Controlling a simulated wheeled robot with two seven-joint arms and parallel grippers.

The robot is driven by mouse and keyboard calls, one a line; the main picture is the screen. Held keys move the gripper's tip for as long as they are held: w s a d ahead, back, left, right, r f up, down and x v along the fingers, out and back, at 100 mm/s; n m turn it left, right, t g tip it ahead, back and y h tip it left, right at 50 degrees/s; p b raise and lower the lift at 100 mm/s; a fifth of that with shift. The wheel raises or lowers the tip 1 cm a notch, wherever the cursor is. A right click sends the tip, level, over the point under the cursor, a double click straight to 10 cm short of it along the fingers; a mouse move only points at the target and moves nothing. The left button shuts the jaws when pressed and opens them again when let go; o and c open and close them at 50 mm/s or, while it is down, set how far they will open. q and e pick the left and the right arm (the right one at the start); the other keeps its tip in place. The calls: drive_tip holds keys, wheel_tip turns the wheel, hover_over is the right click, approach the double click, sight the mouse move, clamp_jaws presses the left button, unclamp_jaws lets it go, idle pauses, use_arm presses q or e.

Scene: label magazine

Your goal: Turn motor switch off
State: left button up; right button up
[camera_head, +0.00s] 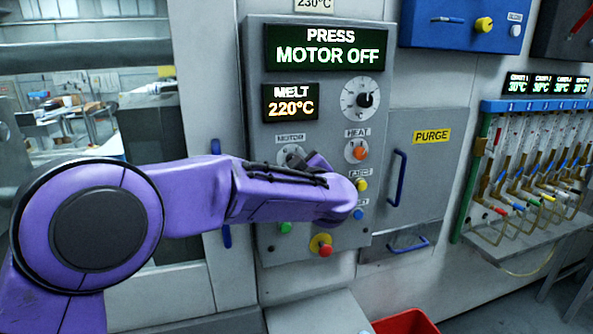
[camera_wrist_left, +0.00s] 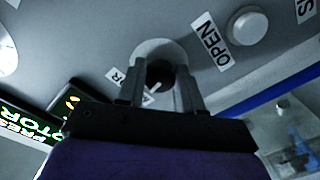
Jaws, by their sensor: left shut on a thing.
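The grey control panel (camera_head: 257,200) has a "PRESS MOTOR OFF" display (camera_head: 325,47) at its top. The motor switch (camera_head: 291,153) sits under the MOTOR label, partly covered by my left gripper (camera_head: 308,163). In the left wrist view, my left gripper (camera_wrist_left: 159,88) has one finger on each side of the switch's dark knob (camera_wrist_left: 158,71) and is shut on it. A round pale plate (camera_wrist_left: 155,49) surrounds the knob. The label beside it is partly hidden by a finger. My right gripper is not in view.
The orange HEAT knob (camera_head: 356,151), a yellow button (camera_head: 361,185) and a red button on a yellow base (camera_head: 325,250) are close to my left arm. A blue door handle (camera_head: 396,178) stands to the right. A red bin (camera_head: 405,322) is below.

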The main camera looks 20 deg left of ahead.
use_arm(q)
drive_tip(key=n+b, duration=0.2)
drive_tip(key=n, duration=0.2)
drive_tip(key=shift+n+b, duration=0.3)
drive_tip(key=shift+b, duration=0.05)
idle(0.4)
drive_tip(key=o, duration=1)
drive_tip(key=shift+o, duration=0.2)
drive_tip(key=shift+r, duration=0.1)
drive_tip(key=b+v, duration=0.3)
drive_tip(key=v, duration=0.7)
drive_tip(key=shift+s, duration=0.25)
